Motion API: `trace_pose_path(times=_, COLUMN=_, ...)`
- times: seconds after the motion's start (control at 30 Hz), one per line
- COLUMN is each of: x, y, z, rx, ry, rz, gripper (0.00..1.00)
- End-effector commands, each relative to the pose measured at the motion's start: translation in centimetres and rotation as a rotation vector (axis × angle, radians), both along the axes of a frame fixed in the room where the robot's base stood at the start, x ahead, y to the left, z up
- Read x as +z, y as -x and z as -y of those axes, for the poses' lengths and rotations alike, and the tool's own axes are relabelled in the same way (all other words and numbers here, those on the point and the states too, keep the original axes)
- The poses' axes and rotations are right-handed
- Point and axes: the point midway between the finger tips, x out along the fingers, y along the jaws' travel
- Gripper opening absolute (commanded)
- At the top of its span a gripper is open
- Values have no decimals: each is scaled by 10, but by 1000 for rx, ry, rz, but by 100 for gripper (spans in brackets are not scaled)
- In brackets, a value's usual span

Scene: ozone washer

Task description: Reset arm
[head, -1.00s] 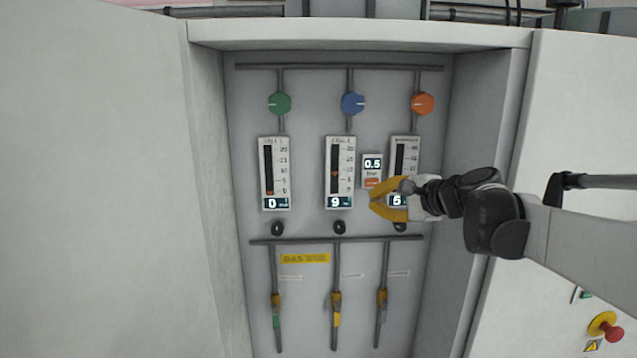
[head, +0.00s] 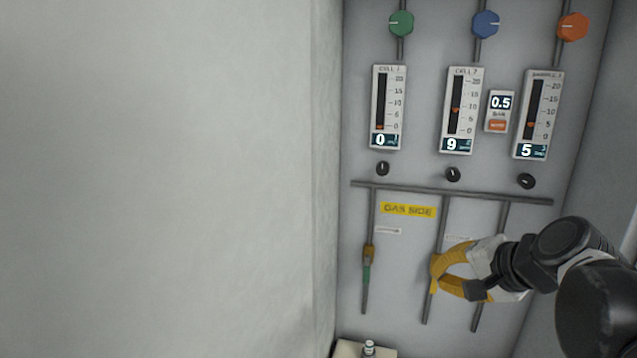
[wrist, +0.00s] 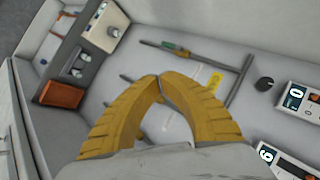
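My gripper (head: 436,280) has yellow fingers and is in the lower right of the head view, in front of the lower pipes of the gas panel. In the wrist view its fingertips (wrist: 160,78) meet, with a gap between the finger bases and nothing seen held. The fingers hide part of the middle lower pipe, and my arm covers part of the right one. I cannot tell whether the gripper touches a pipe.
Three gauges, reading 0 (head: 388,107), 9 (head: 461,110) and 5 (head: 537,114), hang above. Green (head: 401,24), blue (head: 486,24) and orange (head: 573,26) knobs sit on top. A pale wall (head: 170,180) fills the left. An orange-brown block (wrist: 62,94) lies in the wrist view.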

Motion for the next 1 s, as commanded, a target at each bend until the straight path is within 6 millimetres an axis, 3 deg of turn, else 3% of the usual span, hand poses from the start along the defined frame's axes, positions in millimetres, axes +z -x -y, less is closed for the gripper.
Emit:
trace_pose_path(times=0.03, x=-50, y=16, z=-13, rx=54, ry=71, rz=-12, gripper=0)
trace_pose_path(times=0.2, x=-153, y=68, z=-37, rx=234, ry=331, rz=-47, gripper=0)
trace_pose_path(times=0.4, x=-263, y=120, z=-46, rx=435, ry=618, rz=-71, gripper=0)
trace_pose_path(times=0.5, x=-299, y=137, z=-46, rx=509, ry=727, rz=-78, gripper=0)
trace_pose_path(times=0.6, x=-320, y=148, z=-44, rx=558, ry=798, rz=-80, gripper=0)
trace_pose_path(times=0.7, x=-329, y=152, z=-43, rx=580, ry=834, rz=-82, gripper=0)
trace_pose_path(times=1.0, x=-327, y=153, z=-42, rx=585, ry=843, rz=-83, gripper=0)
